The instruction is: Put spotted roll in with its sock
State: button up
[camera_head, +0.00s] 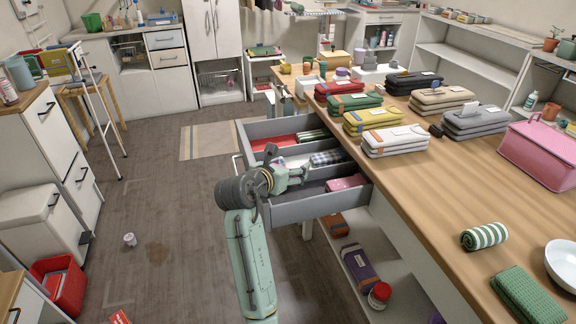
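An open grey drawer (320,205) under the wooden counter is split into compartments. A pink piece (347,183) that looks faintly spotted lies at the right of the front compartment. The middle one holds a dark-and-white checked piece (328,157) and a pale piece, partly hidden by my arm. The back one holds a red piece (282,142) and a dark green striped piece (315,134). A green-and-white striped roll (484,236) lies on the counter. No clearly spotted roll shows there. My gripper (302,174) is over the drawer; its finger gap is unclear, and I see nothing in it.
The counter (420,195) bears several folded cloth stacks, a pink box (541,154), a green folded cloth (527,295) and a white bowl (565,263). A shelf below holds a purple bundle (358,266) and a jar. The floor left of the drawer is mostly clear.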

jog(key=shift+f, duration=0.1)
jog(key=shift+f, duration=0.55)
jog(key=o, duration=1)
jog(key=shift+s+f, duration=0.1)
jog(key=shift+f, duration=0.15)
jog(key=shift+r, duration=0.45)
jog(key=shift+s+a+r+b, duration=0.15)
jog(key=shift+s+r+b, duration=0.05)
jog(key=shift+b, duration=0.1)
jog(key=v, duration=0.4)
jog(key=b+v, duration=0.1)
jog(key=v, duration=0.6)
jog(key=shift+s+a+r+b, duration=0.1)
jog(key=shift+r+b, duration=0.3)
jog(key=shift+r, duration=0.05)
